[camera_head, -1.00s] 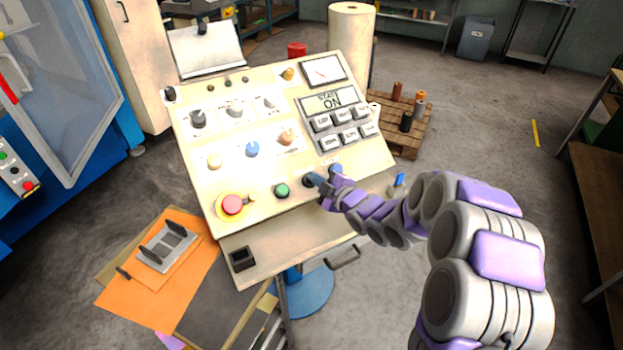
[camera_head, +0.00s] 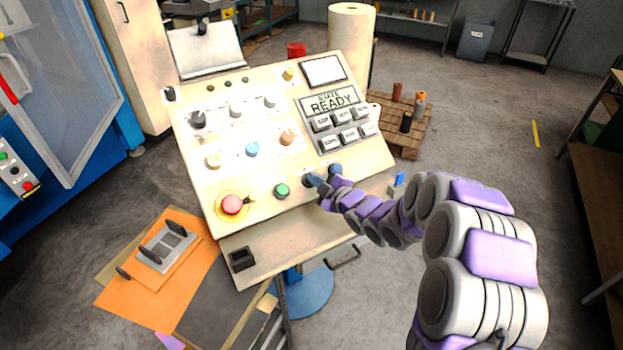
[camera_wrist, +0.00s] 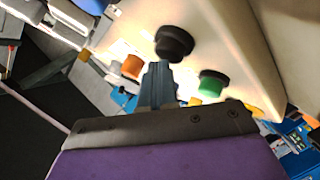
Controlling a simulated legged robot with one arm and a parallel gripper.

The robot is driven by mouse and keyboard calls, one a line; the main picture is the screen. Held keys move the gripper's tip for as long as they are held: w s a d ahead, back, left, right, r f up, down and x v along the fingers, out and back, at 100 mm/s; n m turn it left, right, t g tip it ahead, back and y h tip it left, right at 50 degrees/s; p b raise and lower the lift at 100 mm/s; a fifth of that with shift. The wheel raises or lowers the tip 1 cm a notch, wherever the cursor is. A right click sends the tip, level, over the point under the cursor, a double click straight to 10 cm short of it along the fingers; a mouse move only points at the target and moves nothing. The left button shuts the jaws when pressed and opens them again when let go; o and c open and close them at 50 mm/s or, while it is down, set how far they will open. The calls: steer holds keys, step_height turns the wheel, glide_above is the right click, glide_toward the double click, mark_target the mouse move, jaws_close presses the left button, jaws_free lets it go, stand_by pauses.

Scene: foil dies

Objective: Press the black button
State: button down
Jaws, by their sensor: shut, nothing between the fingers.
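The black button (camera_wrist: 174,42) is a round dark knob on the panel in the wrist view. My gripper (camera_wrist: 157,70) is shut with its grey-blue fingers together, and their tips are at the button's lower edge. I cannot tell whether they touch it. The cream control panel (camera_head: 215,180) has a display (camera_head: 333,102) reading "STATE READY".
A red emergency button (camera_head: 232,204) is left of the green one. Several knobs and grey keys cover the panel above. An orange sheet with a clamp-like part (camera_head: 165,247) lies at lower left. A pallet (camera_head: 408,133) stands on the floor at right.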

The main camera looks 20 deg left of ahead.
steer(key=shift+s+d+r, duration=0.2)
steer(key=shift+r, duration=0.2)
steer(key=shift+s+d+r, duration=0.15)
steer(key=shift+d+r, duration=0.05)
steer(key=shift+r, duration=0.15)
steer(key=shift+r, duration=0.1)
steer(key=r, duration=0.1)
steer(key=s+d+r+p, duration=0.1)
steer(key=s+d+r, duration=0.1)
steer(key=r, duration=0.1)
steer(key=shift+d, duration=0.1)
stand_by(0.3)
steer(key=shift+w, duration=0.1)
stand_by(0.5)
